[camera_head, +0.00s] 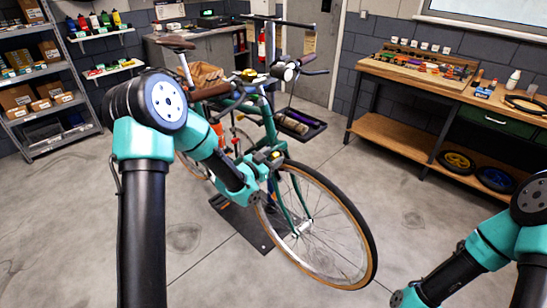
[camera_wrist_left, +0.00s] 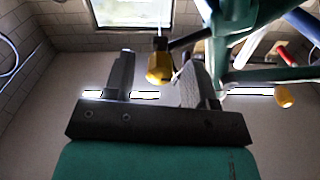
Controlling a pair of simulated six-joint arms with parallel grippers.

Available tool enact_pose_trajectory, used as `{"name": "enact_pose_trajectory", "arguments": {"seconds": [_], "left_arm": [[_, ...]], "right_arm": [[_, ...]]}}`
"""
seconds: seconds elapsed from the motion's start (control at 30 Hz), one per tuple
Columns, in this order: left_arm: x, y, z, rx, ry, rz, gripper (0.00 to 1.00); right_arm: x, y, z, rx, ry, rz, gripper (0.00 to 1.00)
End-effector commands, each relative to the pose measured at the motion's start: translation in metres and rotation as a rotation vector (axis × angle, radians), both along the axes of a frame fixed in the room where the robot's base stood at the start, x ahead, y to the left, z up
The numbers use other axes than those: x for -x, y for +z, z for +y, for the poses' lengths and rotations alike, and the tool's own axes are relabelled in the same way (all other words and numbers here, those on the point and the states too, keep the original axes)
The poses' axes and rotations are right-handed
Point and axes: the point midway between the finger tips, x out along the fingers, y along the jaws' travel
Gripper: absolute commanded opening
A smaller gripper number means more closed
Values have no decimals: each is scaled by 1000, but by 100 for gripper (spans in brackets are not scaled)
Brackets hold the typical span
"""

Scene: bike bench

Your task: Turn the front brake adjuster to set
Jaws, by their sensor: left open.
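The green bicycle (camera_head: 300,205) stands upright in the middle of the room. In the left wrist view, a yellow knob (camera_wrist_left: 160,66) on a thin vertical rod looks like the front brake adjuster. My left gripper (camera_head: 270,160) is by the bike's front end, above the front wheel; the adjuster cannot be made out there. In the wrist view the gripper (camera_wrist_left: 158,82) is open, its two fingers apart. The knob appears between the fingertips, nearer the right finger; contact cannot be told.
A second yellow-orange knob (camera_wrist_left: 284,96) and green frame tubes (camera_wrist_left: 265,72) lie close to the right of the fingers. A wooden workbench (camera_head: 400,73) stands at right, a shelf (camera_head: 45,108) at left. The floor at front is clear.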

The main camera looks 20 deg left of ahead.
Motion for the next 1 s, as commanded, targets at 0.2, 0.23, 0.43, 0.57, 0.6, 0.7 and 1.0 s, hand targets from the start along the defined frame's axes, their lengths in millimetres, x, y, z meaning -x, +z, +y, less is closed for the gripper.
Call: {"name": "enact_pose_trajectory", "arguments": {"seconds": [0.2,0.23,0.43,0.57,0.6,0.7,1.0], "left_arm": [[-9,0,-4,0,0,1,51],[-9,0,-4,0,0,1,51],[-9,0,-4,0,0,1,49],[-9,0,-4,0,0,1,36],[-9,0,-4,0,0,1,33],[-9,0,-4,0,0,0,23],[-8,0,-4,1,0,0,2]], "right_arm": [[0,0,0,0,0,0,43],[0,0,0,0,0,0,43],[0,0,0,0,0,0,43],[0,0,0,0,0,0,43],[0,0,0,0,0,0,43],[0,0,0,0,0,0,43],[0,0,0,0,0,0,43]]}}
